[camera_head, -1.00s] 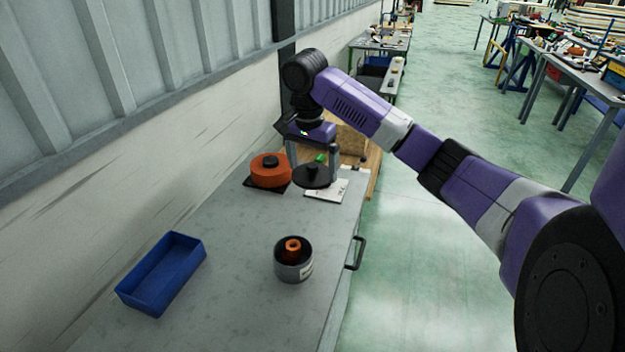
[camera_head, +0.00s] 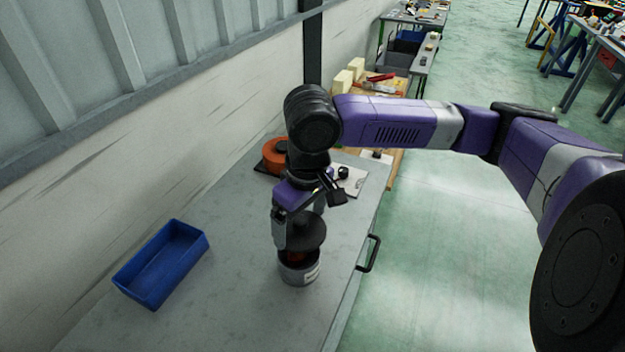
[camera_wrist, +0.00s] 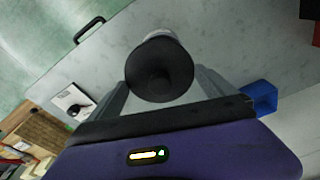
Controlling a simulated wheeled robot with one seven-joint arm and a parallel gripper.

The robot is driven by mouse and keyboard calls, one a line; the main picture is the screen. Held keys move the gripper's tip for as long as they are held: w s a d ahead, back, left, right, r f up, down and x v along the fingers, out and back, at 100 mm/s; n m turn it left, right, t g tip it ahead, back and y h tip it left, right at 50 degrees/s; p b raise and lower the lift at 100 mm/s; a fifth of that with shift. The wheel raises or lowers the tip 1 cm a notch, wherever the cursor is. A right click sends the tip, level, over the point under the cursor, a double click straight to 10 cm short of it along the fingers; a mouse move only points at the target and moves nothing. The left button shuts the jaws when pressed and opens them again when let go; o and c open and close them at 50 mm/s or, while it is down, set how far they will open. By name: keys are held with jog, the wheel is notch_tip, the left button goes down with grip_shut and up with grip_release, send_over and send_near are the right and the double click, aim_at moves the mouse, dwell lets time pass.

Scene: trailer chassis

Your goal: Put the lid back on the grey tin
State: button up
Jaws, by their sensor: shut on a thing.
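The grey tin (camera_head: 299,270) stands upright on the grey cabinet top, with something orange showing inside under the lid. The dark round lid (camera_head: 306,234) is held above the tin's open mouth, apart from it and slightly tilted in the head view. My gripper (camera_head: 292,228) is shut on the lid, its fingers pointing down. In the wrist view the dark lid (camera_wrist: 160,70) sits between the two fingers and covers most of the tin; only a pale strip of the tin's side (camera_wrist: 158,36) shows beyond it.
A blue open bin (camera_head: 160,264) stands left of the tin. An orange round container (camera_head: 273,156) and a white sheet with a small dark item (camera_head: 350,176) lie farther back. A dark handle (camera_head: 370,254) sticks out from the cabinet's right side. The front of the top is clear.

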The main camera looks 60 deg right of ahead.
aim_at(299, 233)
jog(key=shift+w+a+n, duration=0.2)
jog(key=shift+a+n, duration=0.1)
jog(key=shift+n, duration=0.1)
jog(key=shift+a, duration=0.1)
notch_tip(299, 233, down, 4)
jog(key=b, duration=0.4)
jog(key=shift+f, duration=0.25)
jog(key=shift+f+b, duration=0.7)
jog(key=shift+f, duration=0.2)
jog(key=shift+r+p, duration=0.1)
jog(key=shift+p, duration=0.25)
jog(key=shift+f, duration=0.2)
dwell(1.5)
jog(key=o, duration=1)
